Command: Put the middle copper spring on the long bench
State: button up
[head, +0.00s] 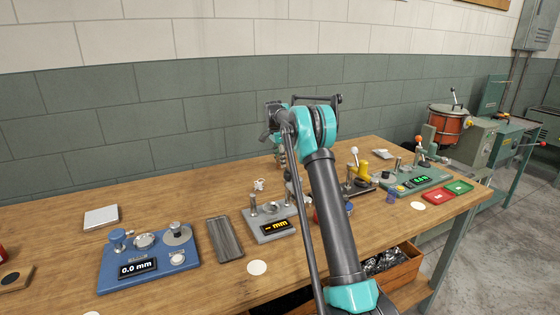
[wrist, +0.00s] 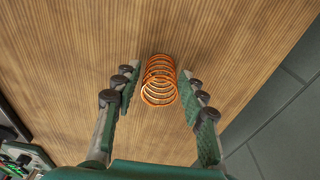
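A copper spring (wrist: 159,81) shows in the wrist view, between the two fingertips of my gripper (wrist: 163,76), over wood grain. The fingers are spread, with a visible gap on the spring's right side and a very narrow one on its left. I cannot tell whether the spring touches the bench top. In the head view my arm hides the spring and most of my gripper (head: 281,152). The long wooden bench (head: 185,195) runs along the wall. No other copper spring can be made out, so I cannot tell whether this one is the middle one.
A blue gauge (head: 150,256) stands at left and a grey gauge (head: 270,218) near the middle, with a dark grooved block (head: 225,238) between them. A green gauge (head: 415,181), a red tray (head: 438,196) and a green tray (head: 459,187) are at right. Bare wood lies at back left.

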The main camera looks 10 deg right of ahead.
jog(key=shift+o, duration=0.4)
notch_tip(320, 180, up, 12)
jog(key=a, duration=0.1)
jog(key=shift+s+a, duration=0.2)
jog(key=shift+r, duration=0.1)
